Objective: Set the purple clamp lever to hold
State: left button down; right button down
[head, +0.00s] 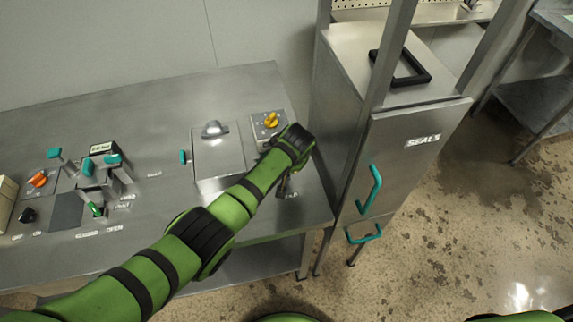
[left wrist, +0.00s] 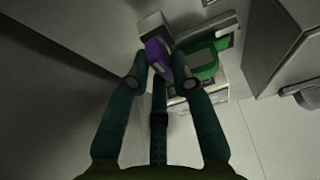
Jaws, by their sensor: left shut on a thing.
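The purple clamp lever (left wrist: 157,58) shows in the left wrist view, between my left gripper's fingertips (left wrist: 160,75). The gripper is shut on it. A grey metal block (left wrist: 154,27) and a green part (left wrist: 204,61) are right behind the lever. In the head view my left gripper (head: 288,186) is at the right end of the steel bench, mostly hidden below my green forearm. The purple lever cannot be made out there. Lever position marks are not readable.
Left on the steel bench (head: 150,105) stand teal-handled levers (head: 113,159) and an orange knob (head: 39,179). A hatch (head: 218,155) and a yellow knob (head: 271,119) are near my wrist. The "SEALS" cabinet (head: 405,160) with teal handles stands close right of the bench.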

pick_arm(q)
jog(key=shift+w+r, duration=0.1)
dwell(0.3)
jog(key=c, duration=1.1)
grip_release()
jog(key=shift+o, duration=0.2)
jog(key=v, duration=0.7)
jog(key=shift+r, duration=0.2)
jog(key=shift+d, duration=0.1)
